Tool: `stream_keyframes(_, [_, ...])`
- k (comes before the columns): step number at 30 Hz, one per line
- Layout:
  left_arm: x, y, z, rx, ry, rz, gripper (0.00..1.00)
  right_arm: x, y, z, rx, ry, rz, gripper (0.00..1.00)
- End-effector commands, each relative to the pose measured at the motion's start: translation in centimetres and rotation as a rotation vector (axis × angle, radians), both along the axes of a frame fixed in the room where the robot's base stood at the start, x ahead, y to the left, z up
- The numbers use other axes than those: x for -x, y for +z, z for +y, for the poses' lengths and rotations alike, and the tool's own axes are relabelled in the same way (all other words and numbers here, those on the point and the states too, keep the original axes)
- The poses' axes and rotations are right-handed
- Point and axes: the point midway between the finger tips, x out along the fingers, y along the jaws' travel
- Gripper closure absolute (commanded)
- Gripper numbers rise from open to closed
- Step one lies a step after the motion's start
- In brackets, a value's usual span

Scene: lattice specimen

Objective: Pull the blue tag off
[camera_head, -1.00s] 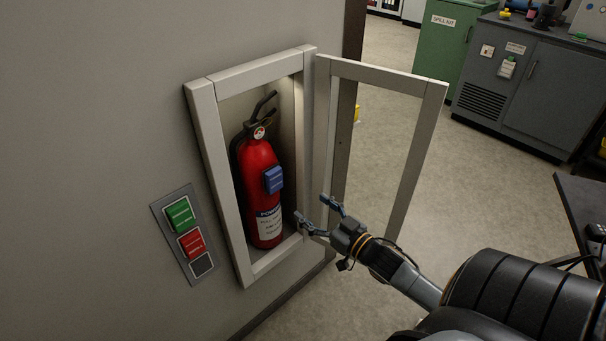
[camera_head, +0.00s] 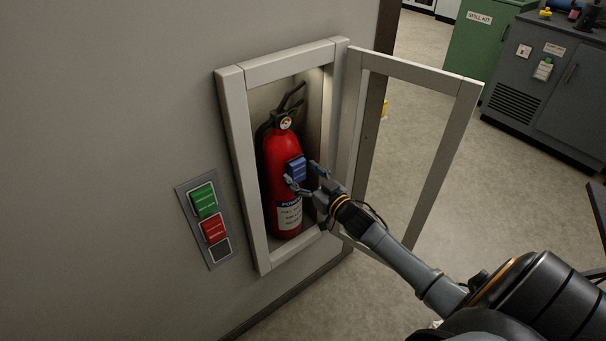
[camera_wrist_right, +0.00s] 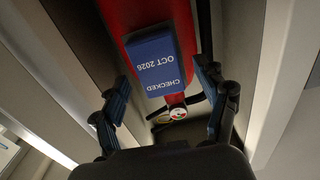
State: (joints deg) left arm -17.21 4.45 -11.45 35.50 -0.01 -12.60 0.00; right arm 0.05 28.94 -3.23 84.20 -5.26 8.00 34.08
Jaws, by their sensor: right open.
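The blue tag (camera_head: 297,168) is on the front of a red fire extinguisher (camera_head: 279,158) that stands in an open wall cabinet (camera_head: 234,128). In the right wrist view the tag (camera_wrist_right: 156,66) reads "CHECKED OCT 2026", upside down. My right gripper (camera_head: 301,175) is open at the tag, with one finger low on its left side and the other on its right. In the wrist view the fingers (camera_wrist_right: 165,95) stand apart on either side, with the tag ahead between them; contact does not show. My left gripper is not in view.
The cabinet's framed door (camera_head: 456,135) stands open to the right, close behind my right arm. A wall panel with a green button (camera_head: 203,200) and a red button (camera_head: 213,229) is to the left. Open floor lies beyond the door.

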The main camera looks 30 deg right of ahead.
Motion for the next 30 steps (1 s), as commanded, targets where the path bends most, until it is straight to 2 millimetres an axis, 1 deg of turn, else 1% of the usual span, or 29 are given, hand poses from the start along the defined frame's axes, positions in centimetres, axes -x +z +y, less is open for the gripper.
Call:
stream_keyframes(7, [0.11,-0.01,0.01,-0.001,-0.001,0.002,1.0,-0.06,-0.01,0.0,0.0,0.0,0.0,0.26])
stream_keyframes(8, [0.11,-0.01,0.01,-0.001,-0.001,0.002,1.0,-0.06,-0.01,0.0,0.0,0.0,0.0,0.31])
stream_keyframes(9, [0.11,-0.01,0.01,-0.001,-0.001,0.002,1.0,-0.05,-0.02,0.0,-0.001,0.0,0.0,0.39])
stream_keyframes(14, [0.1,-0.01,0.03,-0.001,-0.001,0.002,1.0,-0.04,-0.02,0.0,-0.001,0.0,0.0,0.71])
stream_keyframes(15, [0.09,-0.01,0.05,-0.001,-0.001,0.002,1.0,-0.04,-0.02,0.0,-0.001,0.0,0.0,0.79])
stream_keyframes(16, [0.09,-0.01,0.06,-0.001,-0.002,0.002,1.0,-0.04,-0.02,0.0,-0.001,0.0,0.0,0.84])
stream_keyframes(17, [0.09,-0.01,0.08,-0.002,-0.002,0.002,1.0,-0.04,-0.02,0.0,-0.001,0.0,0.0,0.84])
stream_keyframes(18, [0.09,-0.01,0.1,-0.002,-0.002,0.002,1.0,-0.04,-0.02,0.0,-0.001,0.0,0.0,0.62])
stream_keyframes(21, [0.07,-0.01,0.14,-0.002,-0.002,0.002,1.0,-0.03,-0.02,0.0,-0.001,0.0,0.0,0.81])
stream_keyframes(30, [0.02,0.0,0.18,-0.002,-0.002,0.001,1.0,-0.03,-0.02,-0.01,-0.001,0.0,0.0,0.82])
